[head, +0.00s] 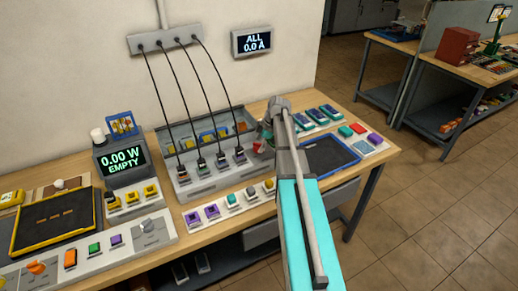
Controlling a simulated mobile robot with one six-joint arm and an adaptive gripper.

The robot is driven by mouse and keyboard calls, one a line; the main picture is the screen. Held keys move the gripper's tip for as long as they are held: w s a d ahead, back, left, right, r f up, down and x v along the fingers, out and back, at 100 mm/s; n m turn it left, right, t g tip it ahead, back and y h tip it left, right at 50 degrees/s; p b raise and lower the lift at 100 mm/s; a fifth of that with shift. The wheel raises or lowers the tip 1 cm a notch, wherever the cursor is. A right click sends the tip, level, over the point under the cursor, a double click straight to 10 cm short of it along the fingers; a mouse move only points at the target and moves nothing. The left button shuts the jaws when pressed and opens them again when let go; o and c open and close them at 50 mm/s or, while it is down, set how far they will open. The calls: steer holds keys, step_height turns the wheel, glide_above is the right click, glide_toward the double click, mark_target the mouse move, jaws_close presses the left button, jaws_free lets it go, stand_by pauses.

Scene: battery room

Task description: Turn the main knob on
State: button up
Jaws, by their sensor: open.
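A long grey control panel (100,252) lies along the front left of the wooden bench. It carries an orange knob (37,267) at its left and a grey knob (148,226) at its right end. The labels are too small to read, so I cannot tell which is the main knob. Coloured push buttons sit between the knobs. My gripper (264,143) is open over the middle right of the bench, well to the right of both knobs. It is partly hidden behind my arm, and its fingertips are hard to make out.
A meter (121,158) reads "0.00 W EMPTY"; a wall display (251,42) reads "ALL 0.0 A". A charging rack (205,182) with several hanging cables stands mid-bench. A yellow-rimmed black tray (55,220) lies left, a blue tray (331,154) right. Open floor lies to the right.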

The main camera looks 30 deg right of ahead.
steer(key=shift+f, duration=0.15)
steer(key=c, duration=1.2)
steer(key=shift+o, duration=0.2)
steer(key=shift+s+a+m, duration=0.1)
steer(key=shift+m, duration=0.3)
steer(key=m+t, duration=0.1)
steer(key=m, duration=0.2)
steer(key=shift+s+m+h, duration=0.1)
steer(key=shift+m+h, duration=0.2)
steer(key=shift+h, duration=0.1)
steer(key=m+t+h, duration=0.1)
steer(key=m, duration=0.3)
steer(key=shift+a, duration=0.1)
steer(key=m+h, duration=0.1)
steer(key=m, duration=0.1)
steer(key=m+h, duration=0.1)
steer(key=m, duration=0.1)
steer(key=shift+m+t, duration=0.3)
steer(key=shift+m, duration=0.1)
steer(key=m+h, duration=0.2)
steer(key=m, duration=0.2)
steer(key=shift+m, duration=0.4)
